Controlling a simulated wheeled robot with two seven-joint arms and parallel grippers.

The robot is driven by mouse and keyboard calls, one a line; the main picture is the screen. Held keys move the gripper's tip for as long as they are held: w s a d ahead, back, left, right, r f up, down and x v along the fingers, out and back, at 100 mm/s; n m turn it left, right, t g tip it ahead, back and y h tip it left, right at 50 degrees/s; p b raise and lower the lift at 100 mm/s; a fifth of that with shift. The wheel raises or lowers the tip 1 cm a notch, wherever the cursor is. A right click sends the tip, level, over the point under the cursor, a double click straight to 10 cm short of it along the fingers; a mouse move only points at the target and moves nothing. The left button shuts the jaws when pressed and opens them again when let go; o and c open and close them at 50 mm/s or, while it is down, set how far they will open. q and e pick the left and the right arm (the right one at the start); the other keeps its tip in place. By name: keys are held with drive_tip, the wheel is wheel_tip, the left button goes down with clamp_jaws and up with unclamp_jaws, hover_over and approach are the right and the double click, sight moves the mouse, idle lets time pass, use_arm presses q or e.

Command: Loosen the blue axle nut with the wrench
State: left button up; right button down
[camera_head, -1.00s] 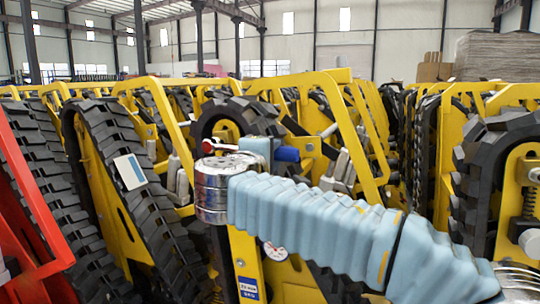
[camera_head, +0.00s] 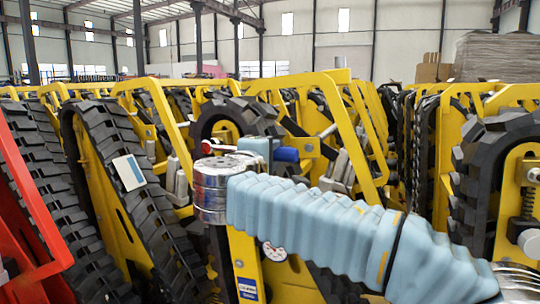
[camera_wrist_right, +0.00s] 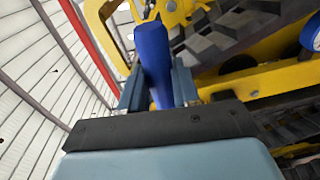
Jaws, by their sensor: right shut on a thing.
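My right gripper (camera_head: 270,147) is near the middle of the head view, at the end of my light blue sleeved arm. It is shut on a blue handle (camera_head: 287,154), which I take to be the wrench. In the right wrist view the handle (camera_wrist_right: 153,60) stands between the two fingers (camera_wrist_right: 156,88). The wrench's jaw end cannot be made out with certainty. A dark blue round part (camera_wrist_right: 312,33) at the right edge of the wrist view may be the axle nut, but it is cut off. I cannot make out the nut in the head view. My left gripper is not in view.
Yellow carriers with black tracks (camera_head: 130,190) stand close together on both sides. A red frame (camera_head: 35,205) stands at the left edge. A yellow bar (camera_head: 350,110) slants down just beyond my right gripper. Free room close to the gripper looks tight.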

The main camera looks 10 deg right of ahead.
drive_tip(key=shift+r+n+p, duration=0.5)
drive_tip(key=shift+r+p, duration=0.35)
drive_tip(key=shift+p, duration=0.4)
drive_tip(key=shift+w+a+r+n+p, duration=0.1)
drive_tip(key=shift+r+n+p, duration=0.55)
drive_tip(key=shift+p, duration=0.7)
drive_tip(key=shift+r, duration=0.1)
drive_tip(key=shift+w+a+r+n+p, duration=0.15)
drive_tip(key=shift+r+n+p, duration=0.5)
drive_tip(key=shift+p, duration=0.8)
drive_tip(key=shift+r, duration=0.15)
drive_tip(key=shift+w+a+r+n+p, duration=0.1)
drive_tip(key=shift+a+r+n+p, duration=0.1)
drive_tip(key=shift+r+p, duration=0.4)
drive_tip(key=shift+a+r+n+p, duration=0.1)
drive_tip(key=shift+r+n+p, duration=0.1)
drive_tip(key=shift+p, duration=0.7)
